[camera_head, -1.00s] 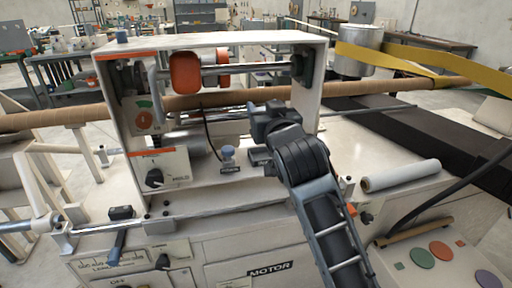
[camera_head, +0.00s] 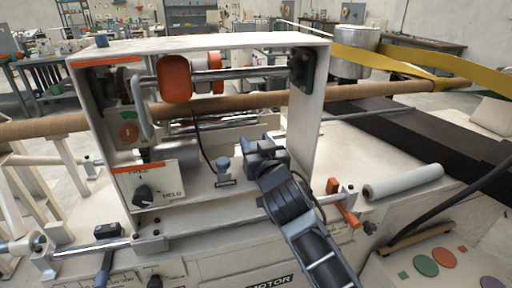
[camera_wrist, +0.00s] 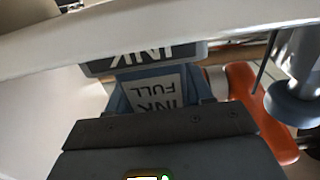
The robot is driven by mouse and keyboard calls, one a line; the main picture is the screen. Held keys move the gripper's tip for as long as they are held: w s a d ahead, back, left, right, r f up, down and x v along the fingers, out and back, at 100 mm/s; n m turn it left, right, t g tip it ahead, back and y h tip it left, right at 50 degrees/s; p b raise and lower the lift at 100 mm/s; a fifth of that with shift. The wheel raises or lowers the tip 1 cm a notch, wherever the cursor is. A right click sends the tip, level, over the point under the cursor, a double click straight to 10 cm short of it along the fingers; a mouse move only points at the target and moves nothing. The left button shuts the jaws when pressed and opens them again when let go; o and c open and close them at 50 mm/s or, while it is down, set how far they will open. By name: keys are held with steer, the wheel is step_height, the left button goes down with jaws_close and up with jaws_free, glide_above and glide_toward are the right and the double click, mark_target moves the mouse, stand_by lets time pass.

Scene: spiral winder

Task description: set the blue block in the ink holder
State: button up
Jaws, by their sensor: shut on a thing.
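My gripper (camera_head: 255,152) is inside the open front of the white machine frame, right of the blue-capped post (camera_head: 223,165). In the wrist view it is shut on the blue block (camera_wrist: 122,98), whose white label reads "INK FULL" upside down. In the head view I cannot make out the block apart from the gripper. A dark plate marked "INK" (camera_wrist: 105,66), also upside down, shows just beyond the block under a white edge; it appears to belong to the ink holder. The holder's opening is hidden, and I cannot tell whether block and holder touch.
The white frame (camera_head: 311,105) stands around the gripper. An orange roller (camera_head: 174,79) hangs above left; it also shows in the wrist view (camera_wrist: 250,108). A metal rail (camera_head: 195,220) and an orange lever (camera_head: 345,214) lie in front. A white roll (camera_head: 403,182) lies right.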

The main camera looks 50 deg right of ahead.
steer(key=shift+f, duration=0.3)
steer(key=shift+f, duration=0.15)
steer(key=o, duration=1.1)
steer(key=shift+r, duration=0.25)
steer(key=b+v, duration=0.3)
steer(key=v, duration=0.9)
steer(key=shift+f, duration=0.15)
